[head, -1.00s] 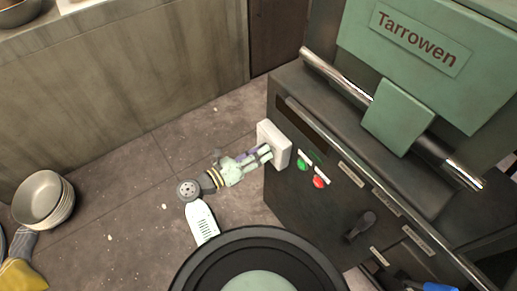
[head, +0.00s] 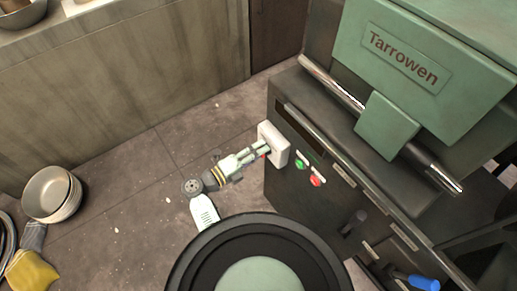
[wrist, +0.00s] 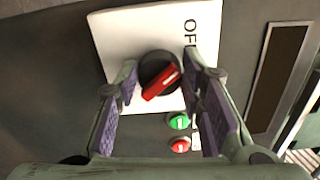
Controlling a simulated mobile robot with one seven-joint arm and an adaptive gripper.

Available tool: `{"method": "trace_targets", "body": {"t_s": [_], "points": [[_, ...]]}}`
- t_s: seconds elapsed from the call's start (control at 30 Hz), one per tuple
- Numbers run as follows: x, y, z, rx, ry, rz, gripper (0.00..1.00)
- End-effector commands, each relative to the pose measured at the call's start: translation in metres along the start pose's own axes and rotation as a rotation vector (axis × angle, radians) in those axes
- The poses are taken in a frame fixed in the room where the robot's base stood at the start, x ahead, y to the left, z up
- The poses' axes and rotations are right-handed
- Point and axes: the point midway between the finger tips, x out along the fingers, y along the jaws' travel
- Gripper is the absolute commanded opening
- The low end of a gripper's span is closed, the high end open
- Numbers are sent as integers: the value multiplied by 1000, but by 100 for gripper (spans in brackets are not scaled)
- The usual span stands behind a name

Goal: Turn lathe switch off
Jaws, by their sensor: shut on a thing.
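The lathe switch is a white box on the dark side of the machine; it shows in the head view (head: 275,144) and the wrist view (wrist: 125,35). The letters "OF" show sideways to the right of the knob, the rest of the word hidden by a finger. My gripper (wrist: 163,76) is at the switch, its fingers on both sides of the knob and shut on it. In the head view my gripper (head: 257,151) reaches the box front.
A green button (wrist: 179,121) and a red button (wrist: 180,145) sit close beside the switch. The green "Tarrowen" lathe (head: 430,55) with a steel bar stands at the right. Stacked bowls (head: 48,195) lie at the left. The floor between is clear.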

Motion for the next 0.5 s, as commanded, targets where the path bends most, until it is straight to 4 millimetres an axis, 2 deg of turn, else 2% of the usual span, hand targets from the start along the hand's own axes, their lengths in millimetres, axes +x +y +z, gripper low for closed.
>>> {"method": "trace_targets", "body": {"t_s": [0.2,0.5], "points": [[0,0,0,-89,0,0,7],[0,1,0,-130,0,0,8]]}}
